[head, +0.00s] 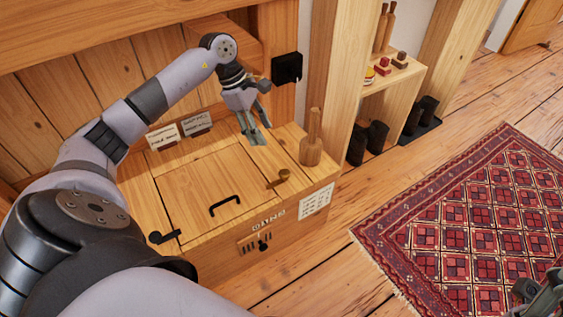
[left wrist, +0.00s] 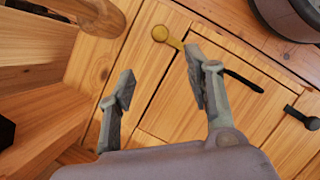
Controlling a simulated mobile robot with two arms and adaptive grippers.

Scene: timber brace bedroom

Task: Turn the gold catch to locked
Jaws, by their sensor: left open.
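The gold catch (head: 278,178) sits on top of the wooden chest, at the right of the lid (head: 205,180). Its round knob is at the right and its arm points left toward the lid's seam. In the left wrist view the catch (left wrist: 163,36) lies beyond the fingertips, its arm end close to one finger; I cannot tell if it crosses the seam. My left gripper (head: 257,138) is open and empty, above the back right of the chest, apart from the catch. It also shows in the left wrist view (left wrist: 158,73). My right gripper (head: 541,294) is partly in view at the lower right; its jaws are unclear.
A black handle (head: 225,204) is on the lid and a black catch (head: 165,237) at its left. Cards (head: 163,136) stand behind the lid. A shelf unit (head: 395,85) is to the right.

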